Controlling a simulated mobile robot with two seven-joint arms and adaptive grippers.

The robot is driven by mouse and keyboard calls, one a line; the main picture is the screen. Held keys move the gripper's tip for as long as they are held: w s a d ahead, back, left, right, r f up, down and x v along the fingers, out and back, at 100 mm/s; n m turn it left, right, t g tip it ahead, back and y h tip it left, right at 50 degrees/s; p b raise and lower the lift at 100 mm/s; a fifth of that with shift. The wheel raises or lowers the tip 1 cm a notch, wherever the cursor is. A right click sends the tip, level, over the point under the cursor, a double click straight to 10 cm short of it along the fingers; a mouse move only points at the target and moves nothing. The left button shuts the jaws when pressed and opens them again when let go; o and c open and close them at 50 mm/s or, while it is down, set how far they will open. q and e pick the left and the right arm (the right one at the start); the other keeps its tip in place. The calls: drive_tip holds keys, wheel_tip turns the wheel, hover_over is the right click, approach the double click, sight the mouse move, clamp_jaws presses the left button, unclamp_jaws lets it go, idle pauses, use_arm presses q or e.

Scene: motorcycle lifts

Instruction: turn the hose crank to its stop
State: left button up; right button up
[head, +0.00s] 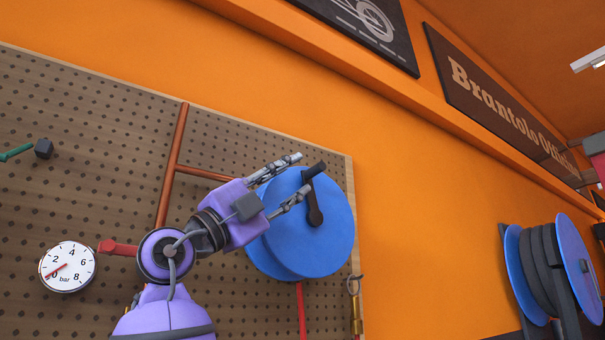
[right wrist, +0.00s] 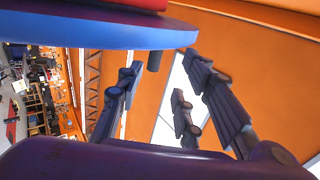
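The blue hose reel (head: 335,238) hangs at the right edge of the pegboard. Its dark crank (head: 315,208) runs up from the hub to a short black handle (head: 314,170) near the rim. My right gripper (head: 298,173) is open, with its fingertips beside the handle. In the right wrist view the blue rim (right wrist: 100,37) crosses the top, and a dark stub (right wrist: 154,61), apparently the handle, shows between the spread fingers (right wrist: 160,80). I cannot tell whether any finger touches it. My left gripper is not in view.
A round pressure gauge (head: 67,266) reads near 0 bar at left. Copper pipes (head: 173,160) and a red valve handle (head: 118,248) are close to my right arm. A brass fitting (head: 356,310) hangs below the reel. Another blue reel (head: 570,262) stands far right.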

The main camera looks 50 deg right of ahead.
drive_tip(key=v, duration=0.7)
drive_tip(key=shift+w+a+f, duration=0.25)
drive_tip(key=shift+a, duration=0.05)
